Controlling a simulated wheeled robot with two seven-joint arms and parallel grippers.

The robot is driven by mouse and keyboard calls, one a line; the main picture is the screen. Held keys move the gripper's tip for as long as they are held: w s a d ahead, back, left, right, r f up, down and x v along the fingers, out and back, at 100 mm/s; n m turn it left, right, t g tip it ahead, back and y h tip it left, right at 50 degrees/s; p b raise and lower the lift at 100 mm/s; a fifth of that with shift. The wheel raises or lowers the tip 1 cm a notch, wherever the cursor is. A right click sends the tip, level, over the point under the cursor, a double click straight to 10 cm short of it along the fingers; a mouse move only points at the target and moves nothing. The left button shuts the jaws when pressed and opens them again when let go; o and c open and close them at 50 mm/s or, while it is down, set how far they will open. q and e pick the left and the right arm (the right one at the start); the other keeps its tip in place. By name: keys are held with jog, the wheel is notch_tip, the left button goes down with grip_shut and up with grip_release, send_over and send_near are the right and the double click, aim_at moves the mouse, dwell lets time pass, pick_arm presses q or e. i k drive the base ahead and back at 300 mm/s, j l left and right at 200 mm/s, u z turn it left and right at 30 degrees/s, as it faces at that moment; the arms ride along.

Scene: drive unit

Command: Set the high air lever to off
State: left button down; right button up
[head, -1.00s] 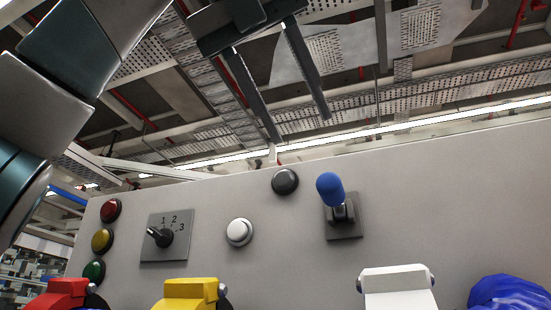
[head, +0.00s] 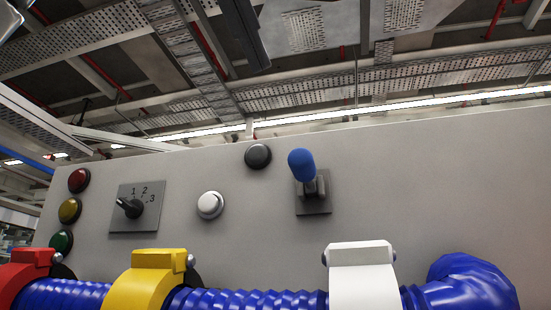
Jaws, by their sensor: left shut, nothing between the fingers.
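A lever with a blue knob (head: 302,165) sticks out of a dark square plate on the grey panel, right of the middle in the head view. Its knob points up and towards me, leaning slightly left. No label beside it can be read. My left gripper (head: 257,58) hangs in at the top edge, above the panel and up and left of the lever. Its dark fingers are together, empty and clear of the lever. Most of the hand is cut off by the frame. My right gripper does not show.
The panel (head: 420,170) also has a black button (head: 258,156), a white button (head: 210,205), a rotary switch (head: 130,207) and red, yellow and green lights at left. Blue hoses with red, yellow and white clamps (head: 362,270) run along the bottom. Space around the lever is clear.

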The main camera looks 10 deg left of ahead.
aim_at(301, 163)
jog(key=k+j, duration=0.15)
jog(key=k, duration=0.35)
jog(key=k+j, duration=0.2)
jog(key=k, duration=0.25)
jog(key=k+j, duration=0.15)
jog(key=k, duration=0.35)
jog(key=k+j, duration=0.15)
jog(key=k, duration=0.35)
